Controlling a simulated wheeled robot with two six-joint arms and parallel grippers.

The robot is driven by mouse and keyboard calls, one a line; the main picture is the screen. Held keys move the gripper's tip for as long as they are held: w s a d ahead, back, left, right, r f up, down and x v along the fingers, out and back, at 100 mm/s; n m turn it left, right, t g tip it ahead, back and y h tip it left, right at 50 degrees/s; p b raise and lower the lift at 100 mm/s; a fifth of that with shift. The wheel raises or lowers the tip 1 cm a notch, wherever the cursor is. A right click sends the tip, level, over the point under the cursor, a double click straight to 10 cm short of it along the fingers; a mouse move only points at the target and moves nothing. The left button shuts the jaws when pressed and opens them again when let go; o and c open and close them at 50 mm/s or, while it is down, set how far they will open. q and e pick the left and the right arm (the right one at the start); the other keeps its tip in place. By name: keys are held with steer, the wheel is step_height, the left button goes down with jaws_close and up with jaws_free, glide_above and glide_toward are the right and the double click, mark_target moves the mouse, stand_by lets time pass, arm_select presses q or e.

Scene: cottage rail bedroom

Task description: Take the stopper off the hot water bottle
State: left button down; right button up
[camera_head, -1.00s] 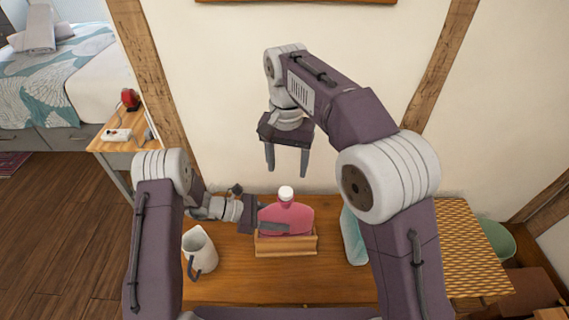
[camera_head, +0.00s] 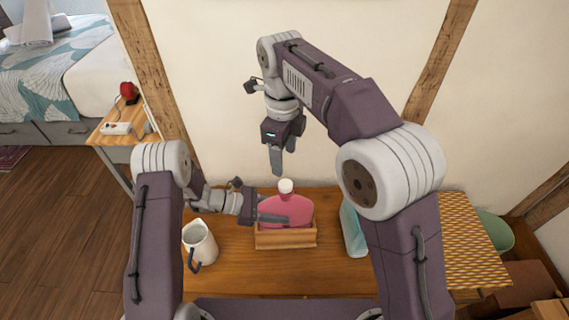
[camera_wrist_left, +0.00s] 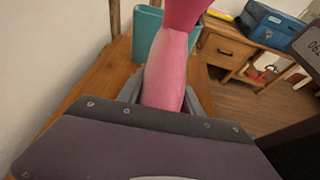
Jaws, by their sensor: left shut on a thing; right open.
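The pink hot water bottle (camera_head: 285,209) stands upright in a low wooden box (camera_head: 285,238) on the desk. Its white stopper (camera_head: 286,186) sits on the neck at the top. My left gripper (camera_head: 274,218) is shut on the bottle's body from the left. In the left wrist view the pink bottle (camera_wrist_left: 168,75) rises between the fingers, and the stopper is out of that view. My right gripper (camera_head: 277,160) is above the stopper, pointing down and apart from it. It is seen edge-on, open and empty.
A white jug (camera_head: 199,243) with a dark handle stands left of the box. A teal object (camera_head: 353,230) stands to the right, partly behind my right arm. A woven mat (camera_head: 462,236) lies farther right. The wall is close behind the desk.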

mark_target(285, 183)
steer(key=f, duration=1)
steer(key=shift+w+d+f, duration=0.1)
steer(key=shift+w+f, duration=0.1)
steer(key=shift+f, duration=0.05)
